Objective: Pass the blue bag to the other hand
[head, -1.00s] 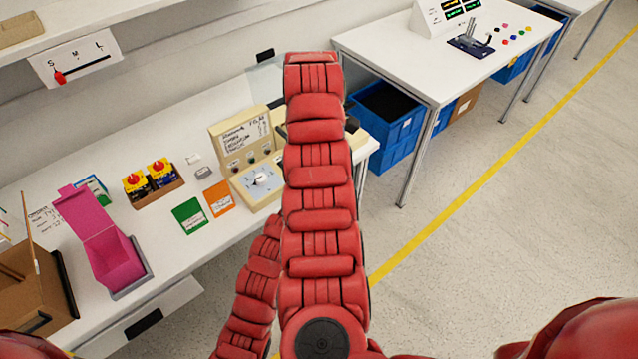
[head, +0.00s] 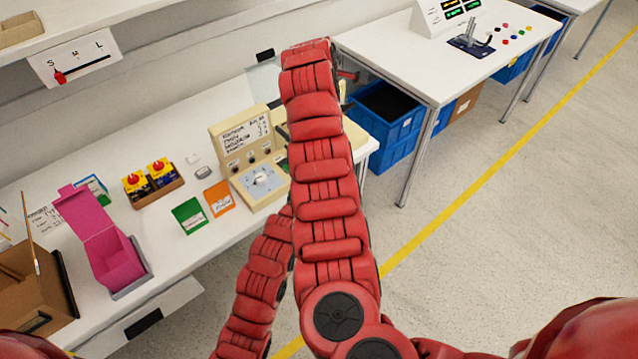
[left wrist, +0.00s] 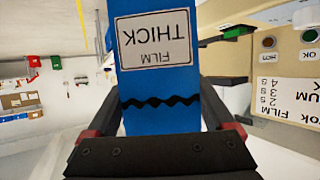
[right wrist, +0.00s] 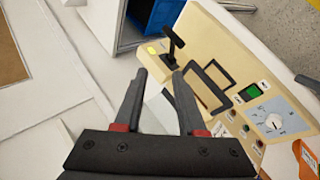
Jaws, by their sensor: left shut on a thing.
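The blue bag (left wrist: 157,85) has a white label reading "FILM THICK" and a black wavy line, and it fills the middle of the left wrist view. My left gripper (left wrist: 163,122) is shut on it. In the right wrist view my right gripper (right wrist: 163,80) has its fingers apart, with nothing held between them. The blue bag does not show in the right wrist view. In the head view my arms hide both grippers and the bag.
A beige machine with a dial (head: 261,180) stands on the white bench. It also shows close to my right gripper in the right wrist view (right wrist: 215,50). A pink box (head: 115,262) and green and orange cards lie leftward. A blue bin (head: 390,120) stands under the other table.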

